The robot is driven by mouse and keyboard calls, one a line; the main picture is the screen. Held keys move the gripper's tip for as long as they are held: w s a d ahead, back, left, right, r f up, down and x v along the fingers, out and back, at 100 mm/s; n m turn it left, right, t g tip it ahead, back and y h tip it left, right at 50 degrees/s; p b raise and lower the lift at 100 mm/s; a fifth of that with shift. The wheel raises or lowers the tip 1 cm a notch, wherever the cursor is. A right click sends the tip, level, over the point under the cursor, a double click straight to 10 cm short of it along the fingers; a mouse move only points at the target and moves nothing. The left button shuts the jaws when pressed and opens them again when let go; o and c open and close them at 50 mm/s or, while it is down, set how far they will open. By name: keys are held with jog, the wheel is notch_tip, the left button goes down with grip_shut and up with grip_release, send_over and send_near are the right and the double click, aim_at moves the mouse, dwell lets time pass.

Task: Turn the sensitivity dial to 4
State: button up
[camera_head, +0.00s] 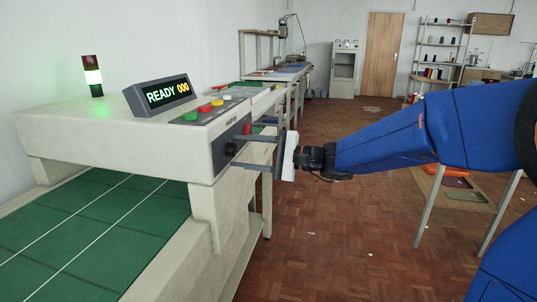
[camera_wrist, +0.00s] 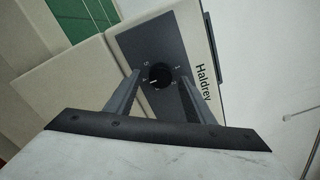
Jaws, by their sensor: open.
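The sensitivity dial (camera_wrist: 160,74) is a round black knob on the dark end panel of the machine, with small digits around it. In the wrist view a small white mark on it points to the lower left, near what looks like a 4; the digits are too small to read surely. In the head view the dial (camera_head: 230,149) shows small and dark. My gripper (camera_head: 237,151) is open, its two grey fingers reaching toward the panel on either side of the dial. In the wrist view the gripper (camera_wrist: 160,78) straddles the knob; I cannot tell whether the fingers touch it.
The pale machine (camera_head: 120,133) carries a display (camera_head: 162,95) reading READY 000, several coloured buttons (camera_head: 216,102) and a signal lamp (camera_head: 92,77) with its middle lit.

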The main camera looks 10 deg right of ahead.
jog(key=v, duration=1.7)
jog(key=shift+a, duration=0.1)
jog(key=s+f+n+g+h, duration=0.2)
jog(key=s+f+n+h, duration=0.15)
jog(key=s+f, duration=0.35)
jog(key=s+f+n+g+h, duration=0.2)
jog(key=s+f+h, duration=0.3)
jog(key=s, duration=0.5)
jog(key=s+d+f+n+t+h, duration=0.1)
jog(key=s+d+f+n+h, duration=0.1)
jog(key=d, duration=0.4)
jog(key=s+d+f+n+t+h, duration=0.1)
jog(key=s+d+f+n+h, duration=0.1)
jog(key=s+d+f+h, duration=0.2)
jog(key=s+d+h, duration=0.1)
jog(key=d+h, duration=0.1)
jog(key=d, duration=0.1)
jog(key=shift+s+t, duration=0.3)
jog(key=shift+n+h, duration=0.25)
